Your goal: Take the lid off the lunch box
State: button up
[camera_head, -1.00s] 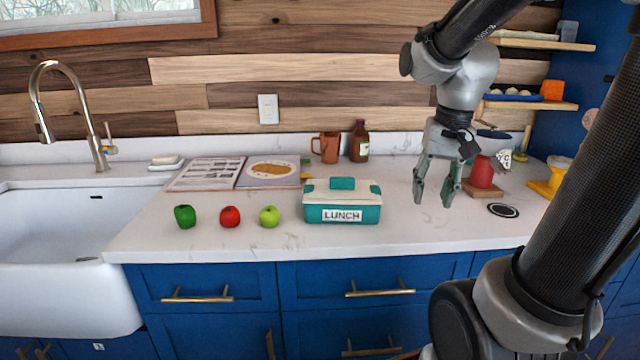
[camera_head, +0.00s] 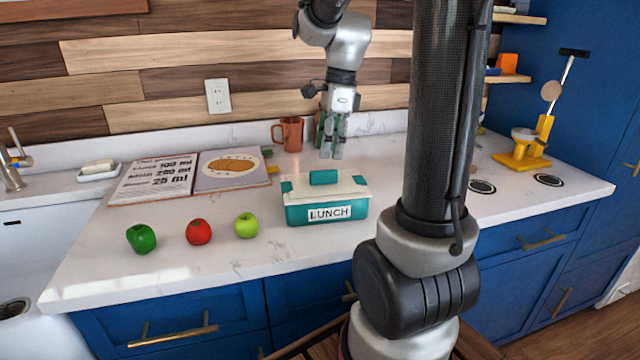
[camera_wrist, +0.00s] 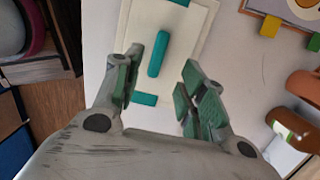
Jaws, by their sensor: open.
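The lunch box (camera_head: 327,214) is teal with a "LUNCH" label and stands upright on the white counter. Its cream lid (camera_head: 345,187) is on top, with a teal handle (camera_head: 323,177) in the middle. My gripper (camera_head: 331,153) is open and empty, pointing down above and apparently behind the box. In the wrist view, the lid (camera_wrist: 185,50) and its handle (camera_wrist: 158,54) show beyond the open fingers (camera_wrist: 160,85). The handle is nearer the left finger, and the fingers do not appear to touch it. The near end of the lid is partly hidden by the gripper.
A green pepper (camera_head: 141,238), a red apple (camera_head: 199,232) and a green apple (camera_head: 246,225) sit left of the box. An open book (camera_head: 232,184) lies behind them. An orange mug (camera_head: 291,134) stands at the back. A brown bottle (camera_wrist: 290,127) is beside my gripper.

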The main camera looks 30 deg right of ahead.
aim_at(324, 171)
jog(key=f, duration=0.3)
jog(key=a+f, duration=0.1)
jog(key=f, duration=0.3)
jog(key=shift+a+f, duration=0.15)
jog(key=shift+a, duration=0.05)
grip_shut()
